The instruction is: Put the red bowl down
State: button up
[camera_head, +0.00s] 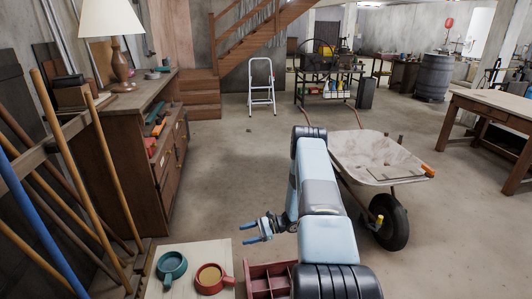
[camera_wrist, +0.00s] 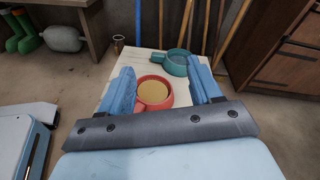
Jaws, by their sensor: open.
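The red bowl (camera_head: 203,288) has a side handle and a tan inside. It sits upright on a pale board or tabletop (camera_head: 224,252) at the bottom of the head view. My gripper (camera_head: 244,233) is open and empty, up and to the right of the bowl in that view. In the wrist view the red bowl (camera_wrist: 167,101) shows between and beyond the two spread blue fingers (camera_wrist: 163,82), with clear space on both sides. The bowl's lower edge there is partly hidden by my gripper.
A teal bowl (camera_head: 172,278) with a handle stands left of the red one on the same surface. A red compartmented box (camera_head: 262,284) is to the right, partly behind my arm. Long poles (camera_head: 86,165) lean at the left. A wheelbarrow (camera_head: 375,160) stands right; the middle floor is clear.

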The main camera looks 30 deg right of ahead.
jog(key=a+r+n+g+h, duration=0.3)
jog(key=r+n+g, duration=0.25)
jog(key=r, duration=1.55)
jog(key=s+a+r+n+h, duration=0.2)
jog(key=s+r+n, duration=0.1)
jog(key=r, duration=0.7)
jog(key=s+a+r+n+h, duration=0.2)
jog(key=s+a+r+h, duration=0.15)
jog(key=r, duration=0.65)
jog(key=s+a+r+n+t+h, duration=0.2)
jog(key=s+r+n+h, duration=0.15)
jog(key=s+r, duration=0.95)
jog(key=s+d+r+n+t+h, duration=0.1)
jog(key=s+r+t, duration=0.1)
jog(key=s, duration=0.5)
jog(key=s+r+n+t+h, duration=0.2)
jog(key=s+r+t, duration=0.1)
jog(key=s, duration=0.5)
jog(key=shift+d+r+n, duration=0.25)
jog(key=shift+d+n, duration=0.05)
jog(key=shift+d, duration=0.1)
